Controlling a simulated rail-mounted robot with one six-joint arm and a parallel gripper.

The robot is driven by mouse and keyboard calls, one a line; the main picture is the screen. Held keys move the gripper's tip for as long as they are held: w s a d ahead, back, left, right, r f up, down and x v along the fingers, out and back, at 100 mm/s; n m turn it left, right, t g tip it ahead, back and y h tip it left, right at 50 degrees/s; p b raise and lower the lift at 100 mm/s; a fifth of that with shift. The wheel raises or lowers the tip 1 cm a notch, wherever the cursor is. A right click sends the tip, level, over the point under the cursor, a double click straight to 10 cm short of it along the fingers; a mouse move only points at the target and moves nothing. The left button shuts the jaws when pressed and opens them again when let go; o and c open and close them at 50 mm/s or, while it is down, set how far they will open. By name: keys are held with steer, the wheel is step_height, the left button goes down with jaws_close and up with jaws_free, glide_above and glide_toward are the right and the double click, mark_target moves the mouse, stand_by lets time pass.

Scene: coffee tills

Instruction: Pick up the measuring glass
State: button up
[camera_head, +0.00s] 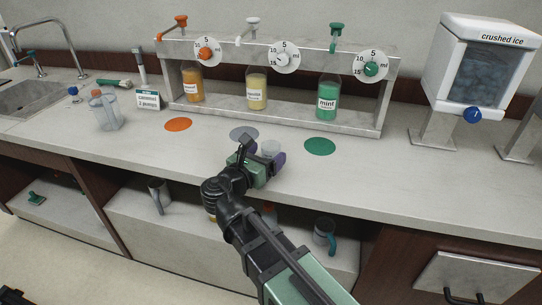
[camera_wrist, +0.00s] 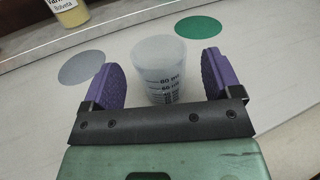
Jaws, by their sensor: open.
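The measuring glass (camera_wrist: 160,70) is a small clear cup with dark graduation marks, standing upright on the counter. In the wrist view it is between the two purple fingers of my gripper (camera_wrist: 163,82), with a gap on each side. My gripper (camera_head: 265,154) is open. In the head view the measuring glass (camera_head: 271,148) is partly hidden by my gripper and stands near the grey and green discs.
A dispenser rack (camera_head: 388,85) with orange, cream and green bottles stands behind. Orange (camera_head: 178,125), grey (camera_head: 243,133) and green (camera_head: 320,146) discs lie on the counter. A clear pitcher (camera_head: 105,113) stands left, an ice dispenser (camera_head: 480,70) right. Mugs stand on the shelf below.

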steer(key=shift+x, duration=0.95)
steer(key=shift+s, duration=0.1)
steer(key=c, duration=1)
